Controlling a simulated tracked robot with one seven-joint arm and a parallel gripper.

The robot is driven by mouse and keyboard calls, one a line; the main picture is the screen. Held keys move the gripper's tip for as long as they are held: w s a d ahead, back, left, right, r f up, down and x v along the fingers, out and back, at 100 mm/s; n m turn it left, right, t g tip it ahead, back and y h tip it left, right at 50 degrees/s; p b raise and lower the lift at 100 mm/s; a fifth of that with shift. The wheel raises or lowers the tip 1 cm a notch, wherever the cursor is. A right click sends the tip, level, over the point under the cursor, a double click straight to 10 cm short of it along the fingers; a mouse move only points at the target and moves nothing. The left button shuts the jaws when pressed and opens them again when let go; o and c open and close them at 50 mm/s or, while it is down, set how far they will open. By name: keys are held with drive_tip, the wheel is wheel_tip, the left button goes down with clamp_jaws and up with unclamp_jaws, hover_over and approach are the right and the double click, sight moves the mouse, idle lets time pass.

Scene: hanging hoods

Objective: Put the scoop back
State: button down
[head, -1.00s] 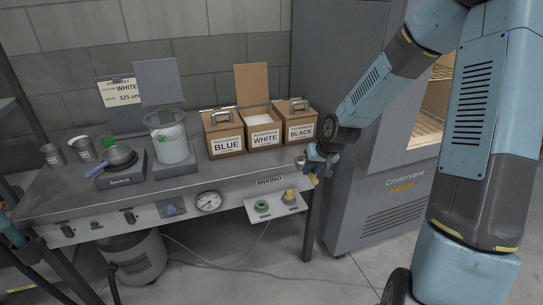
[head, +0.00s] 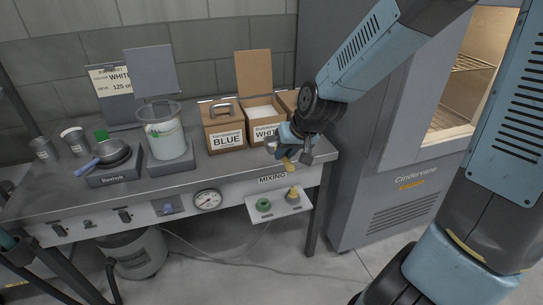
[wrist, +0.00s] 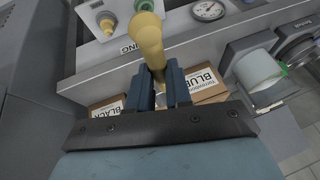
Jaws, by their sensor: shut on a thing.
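My gripper (head: 292,150) is shut on a scoop, whose yellow handle (head: 287,164) sticks out below the fingers. The handle also shows large between the two fingers in the wrist view (wrist: 149,42). A grey metal part at the gripper's left (head: 272,145) looks like the scoop's bowl. The gripper is above the bench's front edge, in front of the open WHITE box (head: 262,131). White material shows inside that box, and its lid stands up behind. The BLUE box (head: 226,140) is to its left, closed. The BLACK box (wrist: 106,113) is mostly hidden behind my arm in the head view.
A clear bucket (head: 165,138) stands on a grey block left of the BLUE box. A small shelf (head: 275,206) with green and yellow knobs juts from the bench front. A grey cabinet (head: 405,190) stands at right.

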drive_tip(key=shift+w+a+f, duration=0.1)
drive_tip(key=shift+w+f, duration=0.35)
drive_tip(key=shift+w, duration=0.55)
drive_tip(key=shift+w+a+f, duration=0.1)
drive_tip(key=shift+w+f, duration=0.3)
drive_tip(key=shift+w, duration=0.65)
drive_tip(key=shift+w+f, duration=0.45)
drive_tip(key=shift+w, duration=0.55)
drive_tip(key=shift+w+a+f, duration=0.15)
drive_tip(key=shift+w+f, duration=1.15)
drive_tip(key=shift+f, duration=0.4)
drive_tip(key=shift+w+a+f, duration=0.1)
drive_tip(key=shift+w+f, duration=1.25)
drive_tip(key=shift+f, duration=0.4)
drive_tip(key=shift+w+a+f, duration=0.15)
drive_tip(key=shift+w+f, duration=1.15)
drive_tip(key=shift+f, duration=0.4)
drive_tip(key=shift+f, duration=0.1)
drive_tip(key=c, duration=1)
unclamp_jaws()
drive_tip(key=shift+c, duration=0.2)
